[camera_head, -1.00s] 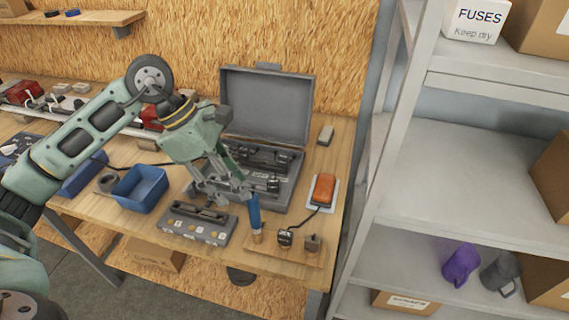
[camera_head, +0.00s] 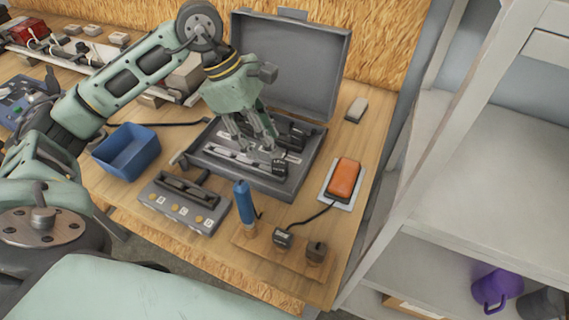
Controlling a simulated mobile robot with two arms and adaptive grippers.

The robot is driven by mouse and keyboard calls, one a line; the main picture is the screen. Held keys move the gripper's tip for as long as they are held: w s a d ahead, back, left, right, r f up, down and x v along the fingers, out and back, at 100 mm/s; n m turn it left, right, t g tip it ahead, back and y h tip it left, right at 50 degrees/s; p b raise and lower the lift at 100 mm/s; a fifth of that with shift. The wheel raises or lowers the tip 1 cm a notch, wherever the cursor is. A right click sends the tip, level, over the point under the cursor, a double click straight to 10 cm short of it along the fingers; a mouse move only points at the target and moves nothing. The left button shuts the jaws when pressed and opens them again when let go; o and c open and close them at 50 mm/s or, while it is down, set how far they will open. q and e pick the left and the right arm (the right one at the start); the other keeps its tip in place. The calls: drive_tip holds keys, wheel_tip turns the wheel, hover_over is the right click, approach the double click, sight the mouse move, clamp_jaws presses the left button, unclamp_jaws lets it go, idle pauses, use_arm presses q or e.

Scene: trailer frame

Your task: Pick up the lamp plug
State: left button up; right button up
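The lamp plug appears to be the small dark block (camera_head: 283,238) at the end of a black cable, on a wooden board at the bench's front right. The cable runs to an orange lamp (camera_head: 344,178) on a pale plate. A second dark block (camera_head: 316,251) sits right of the plug. My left gripper (camera_head: 260,149) points down over the open grey case (camera_head: 312,152), behind and left of the plug and apart from it. Its fingers look spread, with nothing seen between them. My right gripper is out of view.
A blue upright handle (camera_head: 244,203) stands left of the plug. A grey device with labelled buttons (camera_head: 181,203) and a blue bin (camera_head: 126,151) are farther left. A small grey block (camera_head: 356,109) lies behind the lamp. Metal shelving (camera_head: 480,150) stands to the right.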

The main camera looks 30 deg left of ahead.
sight(277, 161)
use_arm(q)
drive_tip(key=shift+s+d+f+p, duration=0.3)
drive_tip(key=shift+s+d+f, duration=0.15)
drive_tip(key=shift+f, duration=0.25)
drive_tip(key=p+x, duration=0.1)
drive_tip(key=x, duration=0.3)
drive_tip(key=shift+w+d+f+p, duration=0.2)
drive_tip(key=shift+d+p, duration=0.05)
drive_tip(key=shift+p, duration=0.05)
drive_tip(key=shift+f, duration=0.15)
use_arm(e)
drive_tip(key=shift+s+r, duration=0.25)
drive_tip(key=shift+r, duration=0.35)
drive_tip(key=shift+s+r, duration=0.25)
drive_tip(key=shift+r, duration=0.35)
use_arm(q)
drive_tip(key=c, duration=0.9)
